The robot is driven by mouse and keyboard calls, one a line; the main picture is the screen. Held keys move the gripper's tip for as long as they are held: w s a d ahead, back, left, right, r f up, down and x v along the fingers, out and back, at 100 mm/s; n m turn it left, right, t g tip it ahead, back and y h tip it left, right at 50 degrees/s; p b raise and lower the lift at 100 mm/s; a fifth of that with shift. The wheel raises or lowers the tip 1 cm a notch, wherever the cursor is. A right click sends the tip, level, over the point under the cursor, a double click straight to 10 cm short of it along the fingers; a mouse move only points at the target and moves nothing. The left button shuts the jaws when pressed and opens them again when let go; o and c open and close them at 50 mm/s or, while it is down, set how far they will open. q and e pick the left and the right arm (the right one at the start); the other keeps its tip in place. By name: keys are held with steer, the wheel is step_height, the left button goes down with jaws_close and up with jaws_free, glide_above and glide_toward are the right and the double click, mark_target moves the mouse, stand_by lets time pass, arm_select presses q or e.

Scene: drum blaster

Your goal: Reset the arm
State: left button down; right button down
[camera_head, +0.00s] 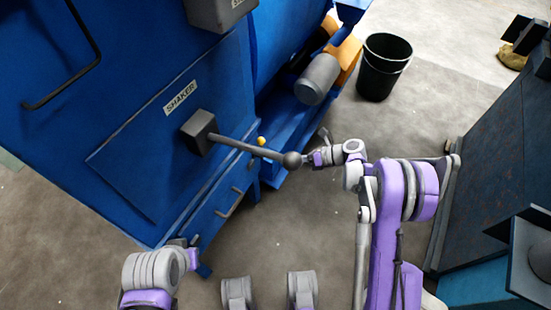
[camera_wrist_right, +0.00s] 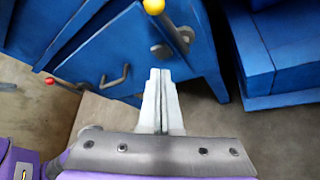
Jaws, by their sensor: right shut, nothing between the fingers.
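My right gripper (camera_head: 312,159) is just right of the round grey knob (camera_head: 291,160) on the lever that sticks out of the blue shaker machine (camera_head: 130,150). In the head view I cannot tell whether they touch. In the right wrist view my right gripper (camera_wrist_right: 160,72) has its pale fingers closed together with nothing between them. It points at the lower blue frame (camera_wrist_right: 190,70). My left gripper (camera_head: 193,242) is low at the left, by the machine's bottom corner, and its fingers are too small to make out.
A small yellow knob (camera_head: 261,141) is behind the lever; it also shows in the wrist view (camera_wrist_right: 153,6). A red knob (camera_wrist_right: 50,80) is at the left there. A black bin (camera_head: 383,68) stands at the back. A dark machine (camera_head: 495,150) borders the right. Concrete floor lies between.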

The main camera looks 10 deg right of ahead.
steer(key=shift+d, duration=0.5)
steer(key=shift+s, duration=0.1)
